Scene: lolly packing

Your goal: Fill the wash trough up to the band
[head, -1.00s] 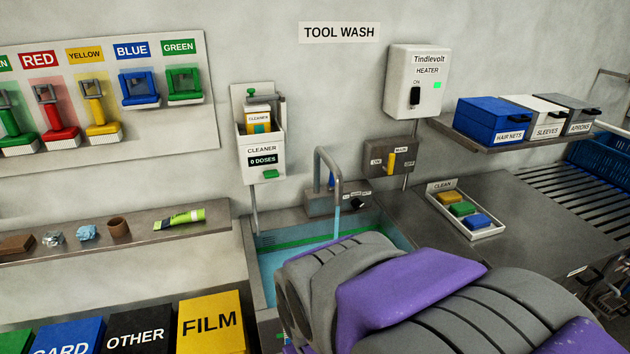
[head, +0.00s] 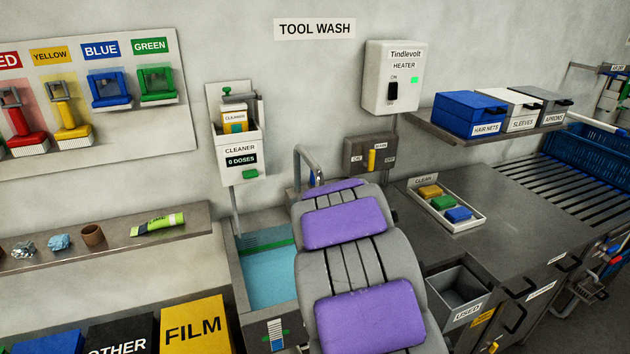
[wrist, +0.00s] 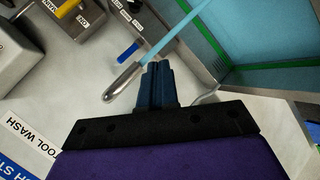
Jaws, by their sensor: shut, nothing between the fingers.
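The wash trough (head: 236,272) holds blue water, partly hidden behind my arm in the head view. Its green band (head: 266,246) runs along the inside wall. The water surface lies close to the band's lower edge; I cannot tell whether it touches. In the wrist view, water (wrist: 178,32) streams from the metal tap spout (wrist: 122,83) towards the trough. The spout also shows in the head view (head: 307,163). My gripper (wrist: 157,66) is shut and empty, pointing towards the stream, beside the spout in the picture. A blue lever (wrist: 128,53) shows near its tips.
The main switch box (head: 354,153) with a yellow lever, the heater (head: 389,80) and the cleaner dispenser (head: 240,155) are on the wall. A white tray (head: 474,219) of coloured blocks stands on the counter to the right, above an open used bin (head: 457,288).

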